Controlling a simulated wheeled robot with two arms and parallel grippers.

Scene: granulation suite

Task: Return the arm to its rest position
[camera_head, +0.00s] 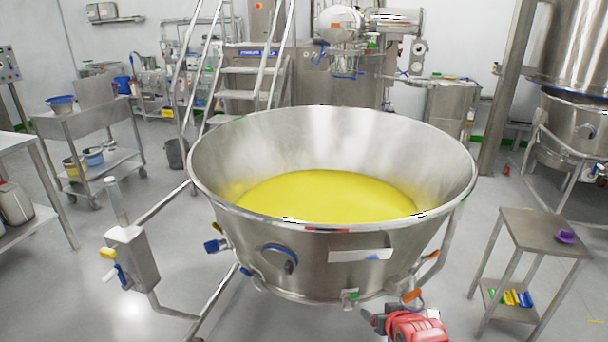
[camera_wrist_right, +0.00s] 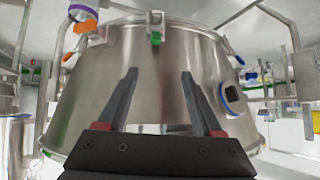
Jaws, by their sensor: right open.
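My right arm's red end shows at the bottom edge of the head view, with the right gripper (camera_head: 370,318) pointing left, low in front of the big steel bowl (camera_head: 330,255). In the right wrist view the right gripper (camera_wrist_right: 158,85) has its two dark fingers spread apart, with nothing between them. The curved steel wall of the bowl (camera_wrist_right: 160,55) stands behind the fingers. I cannot tell how close the fingertips are to it. The bowl holds yellow material (camera_head: 325,195). My left gripper is not in view.
A small steel table (camera_head: 530,230) with a purple item (camera_head: 565,237) stands to the right. A post with a box (camera_head: 132,255) stands to the left of the bowl. Steps (camera_head: 250,70) and machines are behind.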

